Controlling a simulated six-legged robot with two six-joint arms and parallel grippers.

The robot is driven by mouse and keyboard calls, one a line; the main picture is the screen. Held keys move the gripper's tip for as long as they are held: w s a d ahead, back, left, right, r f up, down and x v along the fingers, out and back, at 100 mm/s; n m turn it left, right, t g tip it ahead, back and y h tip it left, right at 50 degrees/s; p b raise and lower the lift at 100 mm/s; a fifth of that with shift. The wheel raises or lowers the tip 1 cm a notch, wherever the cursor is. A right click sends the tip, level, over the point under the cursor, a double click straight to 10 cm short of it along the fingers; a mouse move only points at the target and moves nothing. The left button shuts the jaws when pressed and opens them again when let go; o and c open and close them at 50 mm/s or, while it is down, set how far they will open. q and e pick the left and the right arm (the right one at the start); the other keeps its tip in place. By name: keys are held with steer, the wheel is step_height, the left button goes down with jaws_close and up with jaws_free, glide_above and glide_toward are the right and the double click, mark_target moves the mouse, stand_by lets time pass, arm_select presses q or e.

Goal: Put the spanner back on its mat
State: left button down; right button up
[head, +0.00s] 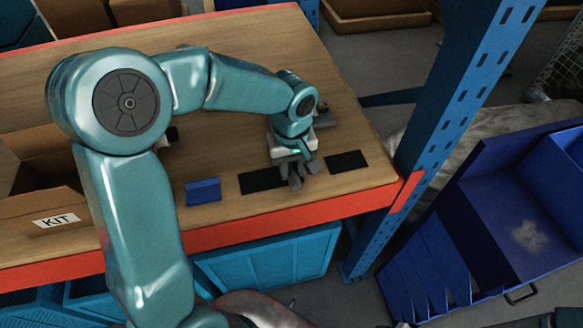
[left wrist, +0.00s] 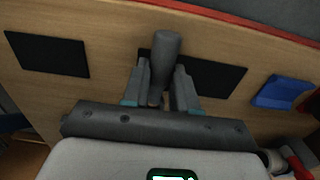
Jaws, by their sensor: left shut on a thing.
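My left gripper (head: 293,172) is low over the front right of the wooden table. In the left wrist view its two fingers (left wrist: 162,80) are shut on a grey bar with a rounded end, which I take as the spanner (left wrist: 167,45). The rest of it is hidden between the fingers. Two black mats lie on the table: a left mat (head: 258,182), which also shows behind the held thing in the left wrist view (left wrist: 215,75), and a right mat (head: 346,161). The gripper is at the left mat's right end. I cannot tell whether the spanner touches it.
A blue block (head: 203,191) lies left of the mats. An open cardboard box marked KIT (head: 22,209) stands at the table's left. A grey item (head: 324,118) sits behind the gripper. A blue post (head: 455,95) rises at the table's right corner.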

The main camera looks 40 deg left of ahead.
mark_target(291, 169)
arm_select(q)
steer(key=shift+a+f, duration=0.2)
steer(key=shift+f, duration=0.45)
steer(key=shift+d+r, duration=0.1)
steer(key=shift+d, duration=0.1)
steer(key=c, duration=0.9)
jaws_free()
steer(key=shift+f, duration=0.2)
steer(key=shift+r, duration=0.25)
step_height(291, 169, up, 12)
